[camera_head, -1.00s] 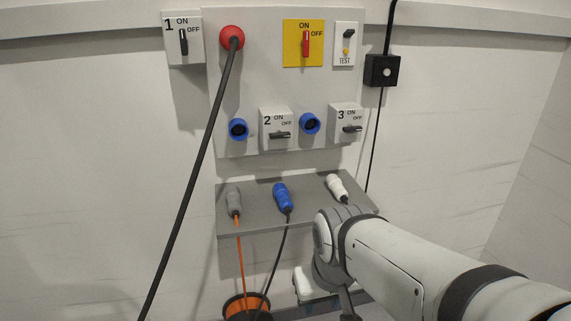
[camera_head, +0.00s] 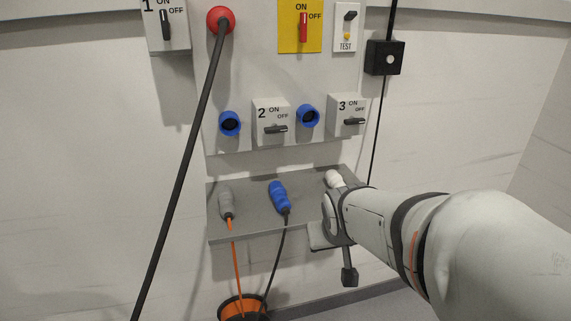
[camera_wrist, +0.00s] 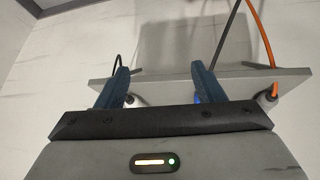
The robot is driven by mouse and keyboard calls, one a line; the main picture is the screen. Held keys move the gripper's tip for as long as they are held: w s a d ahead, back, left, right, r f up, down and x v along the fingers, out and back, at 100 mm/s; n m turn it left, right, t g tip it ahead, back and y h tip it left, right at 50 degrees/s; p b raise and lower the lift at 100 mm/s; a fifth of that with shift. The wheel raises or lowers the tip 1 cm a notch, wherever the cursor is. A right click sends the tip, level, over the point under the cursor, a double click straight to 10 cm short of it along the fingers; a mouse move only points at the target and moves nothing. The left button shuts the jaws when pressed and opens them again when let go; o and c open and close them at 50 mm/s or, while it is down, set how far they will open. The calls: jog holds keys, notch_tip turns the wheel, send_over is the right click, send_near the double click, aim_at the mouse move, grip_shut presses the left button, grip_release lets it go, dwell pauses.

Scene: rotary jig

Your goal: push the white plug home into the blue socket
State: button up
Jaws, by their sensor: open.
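The white plug (camera_head: 333,179) lies at the right end of the grey shelf (camera_head: 248,225), partly hidden behind my arm. Two round blue sockets are on the panel above: a left socket (camera_head: 230,123) and a right socket (camera_head: 308,116). Both look empty. My gripper (camera_wrist: 160,75) is open, its two dark blue fingers apart in front of the shelf edge, with nothing seen between them. In the head view my arm hides the fingers.
A blue plug (camera_head: 279,197) and a grey plug (camera_head: 226,203) with an orange cable lie on the shelf. A thick black cable (camera_head: 187,165) hangs from the red plug (camera_head: 221,20) at left. Switch boxes 2 (camera_head: 270,122) and 3 (camera_head: 347,115) flank the right socket.

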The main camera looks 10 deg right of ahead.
jog(key=w+d+f+t+b, duration=0.1)
jog(key=w+d+t, duration=0.2)
jog(key=w+d, duration=0.1)
jog(key=w+d+f+t+b, duration=0.1)
jog(key=w+d+t+b, duration=0.1)
jog(key=w, duration=0.4)
jog(key=w+d+f+t+b, duration=0.2)
jog(key=w+d+t, duration=0.1)
jog(key=w+d, duration=0.2)
jog(key=shift+w+d+n+t+y, duration=0.3)
jog(key=shift+w+d, duration=0.05)
jog(key=shift+w, duration=0.2)
jog(key=shift+w+d+f+n+t+y+b, duration=0.2)
jog(key=shift+w+d+n+t+y+b, duration=0.2)
jog(key=shift+t+y, duration=0.35)
jog(key=w, duration=0.2)
jog(key=w+f, duration=0.1)
jog(key=w, duration=0.4)
jog(key=shift+w+d+f, duration=0.15)
jog(key=shift+w+d, duration=0.05)
jog(key=shift+w, duration=0.15)
jog(key=c, duration=1.1)
jog(key=shift+c, duration=0.2)
